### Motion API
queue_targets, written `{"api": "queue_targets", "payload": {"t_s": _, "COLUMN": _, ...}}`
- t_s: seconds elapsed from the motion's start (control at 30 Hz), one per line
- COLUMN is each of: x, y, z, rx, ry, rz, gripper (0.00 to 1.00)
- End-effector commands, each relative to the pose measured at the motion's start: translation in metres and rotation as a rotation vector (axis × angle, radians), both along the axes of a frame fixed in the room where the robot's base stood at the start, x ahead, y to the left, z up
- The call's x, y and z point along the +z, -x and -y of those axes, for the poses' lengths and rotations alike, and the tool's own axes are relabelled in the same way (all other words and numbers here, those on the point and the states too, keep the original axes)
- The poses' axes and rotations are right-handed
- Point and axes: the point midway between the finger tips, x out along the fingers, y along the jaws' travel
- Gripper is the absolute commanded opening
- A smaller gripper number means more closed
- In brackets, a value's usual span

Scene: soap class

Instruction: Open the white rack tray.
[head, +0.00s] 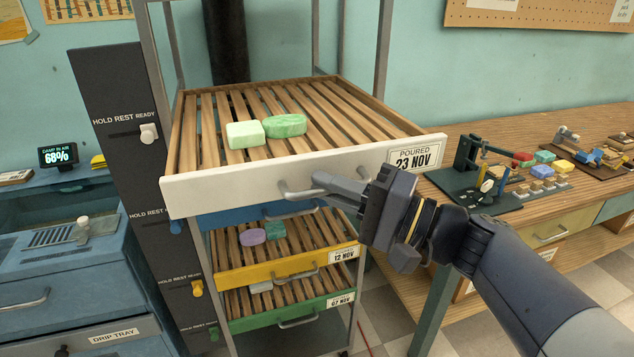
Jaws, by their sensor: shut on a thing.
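The white rack tray (230,194) is the top tray of the rack, with a white front and wooden slats. It stands out past the rack's front posts, further forward than the trays under it. A pale green square soap (245,135) and a green rounded soap (285,125) lie on its slats. My gripper (318,183) is shut on the tray's metal handle (290,194) at the middle of the front.
Below are a blue tray (238,215), a yellow tray (232,279) and a green tray (255,319). A dark panel (115,90) with a white knob (148,133) by "READY" stands left. A wooden bench (590,120) with tools and soaps stands right.

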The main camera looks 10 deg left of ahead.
Motion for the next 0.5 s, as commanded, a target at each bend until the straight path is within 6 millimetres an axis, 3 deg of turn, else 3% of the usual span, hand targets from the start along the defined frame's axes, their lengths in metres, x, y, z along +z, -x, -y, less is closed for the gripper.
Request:
{"api": "queue_targets", "payload": {"t_s": 0.2, "x": -0.003, "y": 0.028, "z": 0.017, "rx": -0.001, "ry": 0.003, "rz": -0.001, "gripper": 0.0}}
{"api": "queue_targets", "payload": {"t_s": 0.5, "x": -0.002, "y": 0.041, "z": 0.025, "rx": 0.001, "ry": 0.003, "rz": -0.003, "gripper": 0.0}}
